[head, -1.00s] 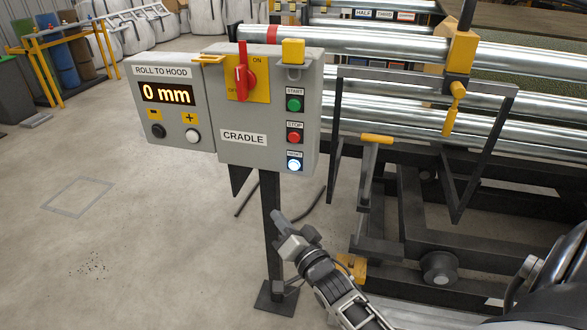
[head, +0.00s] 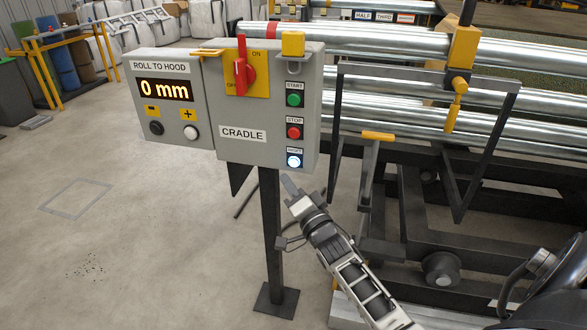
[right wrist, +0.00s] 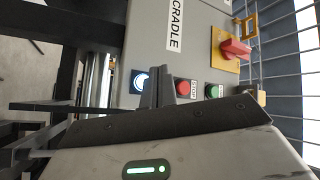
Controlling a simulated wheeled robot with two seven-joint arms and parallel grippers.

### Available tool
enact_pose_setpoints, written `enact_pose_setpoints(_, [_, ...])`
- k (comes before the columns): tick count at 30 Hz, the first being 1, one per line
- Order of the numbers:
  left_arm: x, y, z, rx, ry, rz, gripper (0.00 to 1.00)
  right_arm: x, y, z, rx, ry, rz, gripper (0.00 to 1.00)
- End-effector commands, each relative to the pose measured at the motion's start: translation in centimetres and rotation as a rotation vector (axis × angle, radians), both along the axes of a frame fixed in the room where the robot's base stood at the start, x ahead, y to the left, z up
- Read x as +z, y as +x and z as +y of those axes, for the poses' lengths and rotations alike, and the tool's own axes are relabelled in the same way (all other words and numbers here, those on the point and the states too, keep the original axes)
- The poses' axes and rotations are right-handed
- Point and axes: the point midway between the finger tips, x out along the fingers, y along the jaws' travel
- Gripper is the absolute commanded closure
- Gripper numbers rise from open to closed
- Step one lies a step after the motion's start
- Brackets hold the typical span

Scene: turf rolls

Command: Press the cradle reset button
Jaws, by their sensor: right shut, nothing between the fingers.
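The cradle control box (head: 250,110) stands on a post. Its reset button (head: 294,160) is the lowest of three on the right side, below a green start button (head: 294,100) and a red stop button (head: 294,132), and it glows white-blue. In the right wrist view the lit reset button (right wrist: 140,82) is just left of the fingers. My right gripper (head: 288,185) is shut and empty. In the head view its tips are just below the reset button, apart from it in the picture; the exact gap in depth is unclear. My left gripper is not in view.
A grey panel (head: 170,104) reading 0 mm with two knobs adjoins the box. A red rotary switch (head: 243,72) is above the CRADLE label. Steel rollers and dark frame bars (head: 485,150) fill the right. Open concrete floor (head: 120,220) is at left.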

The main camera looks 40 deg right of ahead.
Motion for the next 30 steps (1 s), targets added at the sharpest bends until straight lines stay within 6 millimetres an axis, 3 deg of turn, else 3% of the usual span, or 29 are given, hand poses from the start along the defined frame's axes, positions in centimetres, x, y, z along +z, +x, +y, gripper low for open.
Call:
enact_pose_setpoints(6, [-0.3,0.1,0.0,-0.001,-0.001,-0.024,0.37,-0.2,1.8,-2.1,0.0,-0.003,-0.001,1.0])
enact_pose_setpoints(12, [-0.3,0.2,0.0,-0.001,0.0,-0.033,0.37,0.0,2.6,-3.1,-0.001,-0.001,0.001,1.0])
enact_pose_setpoints(30, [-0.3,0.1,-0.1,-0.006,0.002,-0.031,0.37,0.0,2.7,-3.2,-0.001,0.0,0.001,1.0])
